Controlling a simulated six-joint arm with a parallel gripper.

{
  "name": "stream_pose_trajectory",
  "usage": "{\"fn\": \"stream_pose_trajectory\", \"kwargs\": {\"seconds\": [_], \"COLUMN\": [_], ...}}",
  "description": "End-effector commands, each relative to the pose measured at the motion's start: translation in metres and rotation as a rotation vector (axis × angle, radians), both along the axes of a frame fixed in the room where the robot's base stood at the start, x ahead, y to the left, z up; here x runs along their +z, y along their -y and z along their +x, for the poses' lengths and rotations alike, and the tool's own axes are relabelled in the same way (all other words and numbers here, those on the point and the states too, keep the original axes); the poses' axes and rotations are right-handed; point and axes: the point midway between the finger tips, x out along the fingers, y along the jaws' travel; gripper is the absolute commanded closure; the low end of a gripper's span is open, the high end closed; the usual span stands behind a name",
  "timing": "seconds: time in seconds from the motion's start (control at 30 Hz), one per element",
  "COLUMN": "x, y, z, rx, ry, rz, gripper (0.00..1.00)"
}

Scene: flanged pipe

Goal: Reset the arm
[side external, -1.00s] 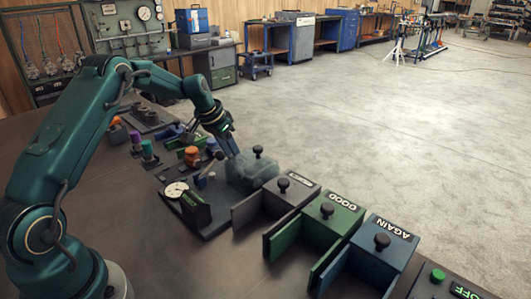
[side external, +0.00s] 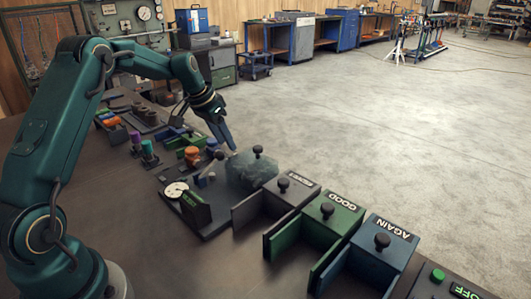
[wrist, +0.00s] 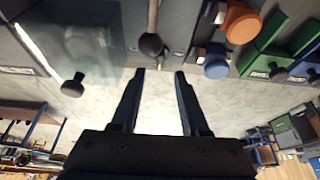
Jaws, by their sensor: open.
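My gripper (side external: 228,145) is open and empty, raised above the back edge of the table near a translucent block with a black knob (side external: 252,170). In the wrist view my gripper (wrist: 160,72) shows two dark fingers spread apart with nothing between them. A rod with a dark ball end (wrist: 151,44) lies just beyond the fingertips in that view. No flanged pipe can be made out.
Grey, green (side external: 318,222) and blue (side external: 378,250) bins with black knobs stand in a row at the right. A dial gauge (side external: 176,190) sits on a dark plate. Orange (side external: 192,154), purple and green knobbed parts stand farther left. Open floor (side external: 380,130) lies behind the table.

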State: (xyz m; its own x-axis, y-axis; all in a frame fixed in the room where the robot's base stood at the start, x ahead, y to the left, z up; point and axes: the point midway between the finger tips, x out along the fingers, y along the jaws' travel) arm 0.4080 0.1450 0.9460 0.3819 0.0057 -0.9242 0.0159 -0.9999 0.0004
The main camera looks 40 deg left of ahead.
Motion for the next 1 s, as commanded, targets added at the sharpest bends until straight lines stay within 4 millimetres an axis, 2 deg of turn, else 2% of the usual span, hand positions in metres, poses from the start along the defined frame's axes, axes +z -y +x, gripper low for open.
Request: {"fn": "stream_pose_trajectory", "kwargs": {"seconds": [0.1,0.17,0.3,0.47,0.6,0.73,0.87,1.0], "x": [0.0,0.008,0.052,0.105,0.135,0.151,0.156,0.147], "y": [0.002,0.007,0.03,0.075,0.113,0.143,0.166,0.183], "z": [0.001,0.004,0.011,-0.007,-0.039,-0.076,-0.119,-0.166], "rx": [-0.005,-0.018,-0.075,-0.156,-0.196,-0.216,-0.223,-0.213], "ry": [0.0,0.018,0.095,0.166,0.202,0.225,0.239,0.241], "rz": [0.0,0.01,0.052,0.093,0.105,0.104,0.095,0.077], "gripper": [0.55,0.55,0.55,0.55,0.55,0.55,0.55,0.55]}}
